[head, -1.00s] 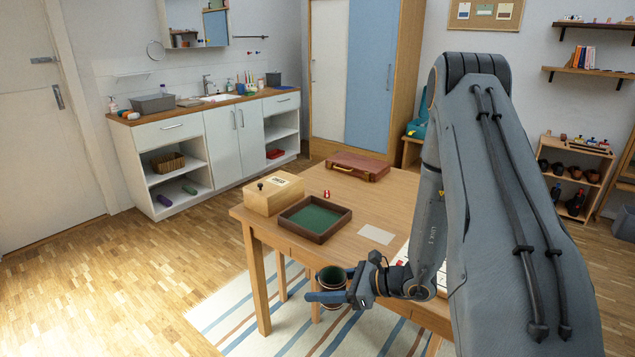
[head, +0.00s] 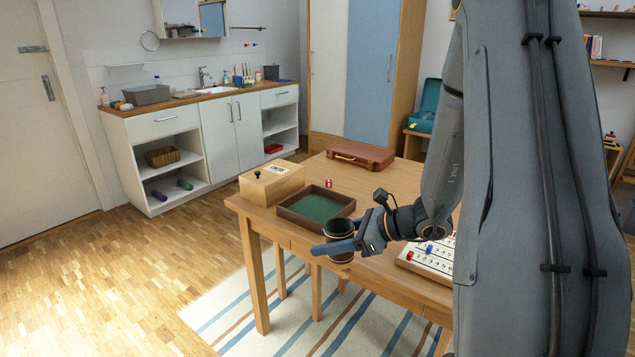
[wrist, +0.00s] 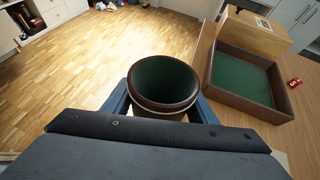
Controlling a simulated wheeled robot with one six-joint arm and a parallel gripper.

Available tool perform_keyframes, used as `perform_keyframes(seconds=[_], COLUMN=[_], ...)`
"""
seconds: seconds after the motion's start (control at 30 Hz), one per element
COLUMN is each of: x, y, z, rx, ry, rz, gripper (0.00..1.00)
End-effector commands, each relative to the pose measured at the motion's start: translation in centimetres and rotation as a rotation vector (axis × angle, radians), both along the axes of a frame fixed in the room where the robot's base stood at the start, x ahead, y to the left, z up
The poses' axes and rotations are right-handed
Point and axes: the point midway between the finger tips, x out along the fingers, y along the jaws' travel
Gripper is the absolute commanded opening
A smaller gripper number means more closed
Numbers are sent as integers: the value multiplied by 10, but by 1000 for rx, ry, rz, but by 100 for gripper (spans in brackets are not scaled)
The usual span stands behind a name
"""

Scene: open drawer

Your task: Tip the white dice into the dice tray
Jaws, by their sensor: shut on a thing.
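My gripper (head: 340,247) is shut on a dark brown dice cup (head: 341,230) with a green lining. In the wrist view the cup (wrist: 164,88) sits upright or nearly so between the two blue fingers, its mouth toward the camera. I see no white dice; the cup's floor is hidden. The dice tray (head: 316,207), brown-walled with a green floor, stands on the table just behind and left of the cup in the head view. In the wrist view the tray (wrist: 247,80) is right of the cup, apart from it.
A wooden box (head: 271,184) stands left of the tray. A red die (head: 328,183) lies behind it. A brown case (head: 355,156) is at the table's back. A board with red and blue pieces (head: 428,258) lies at the right.

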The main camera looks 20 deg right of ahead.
Motion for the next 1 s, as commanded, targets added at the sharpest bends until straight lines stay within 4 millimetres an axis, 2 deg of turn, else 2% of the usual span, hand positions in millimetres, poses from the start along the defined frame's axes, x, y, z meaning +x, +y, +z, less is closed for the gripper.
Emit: perform_keyframes(seconds=[0.23, 0.5, 1.0], x=[-5, -21, -48], y=[-22, -40, -57], z=[24, 46, 62], rx=[-54, -108, -168], ry=[5, 24, 58], rz=[-55, -132, -251], gripper=[29, 29, 29])
